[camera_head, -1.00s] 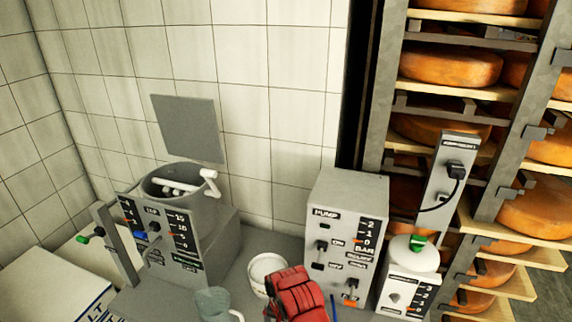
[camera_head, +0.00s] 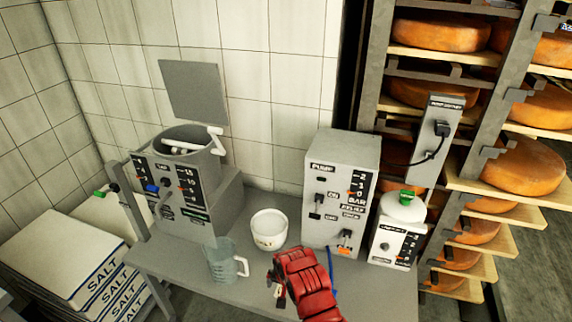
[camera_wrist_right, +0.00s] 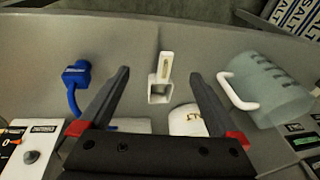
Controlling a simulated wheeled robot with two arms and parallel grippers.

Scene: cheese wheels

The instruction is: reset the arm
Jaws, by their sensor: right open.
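My right arm, with red links, comes in from the bottom of the head view, and its gripper (camera_head: 279,284) is over the front of the grey table (camera_head: 225,290). In the right wrist view the two dark fingers of this gripper (camera_wrist_right: 158,76) are spread apart, with nothing held between them. A small white square-ended piece (camera_wrist_right: 159,90) shows beyond the gap, apart from the fingers. My left gripper is in neither view.
A white tub (camera_head: 269,231) and a clear jug (camera_head: 225,262) stand behind and left of the right gripper. A pump box (camera_head: 335,190), a smaller dispenser (camera_head: 393,243) and a vat machine (camera_head: 180,195) line the back. Cheese shelves (camera_head: 505,205) rise at right; salt sacks (camera_head: 65,255) lie left.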

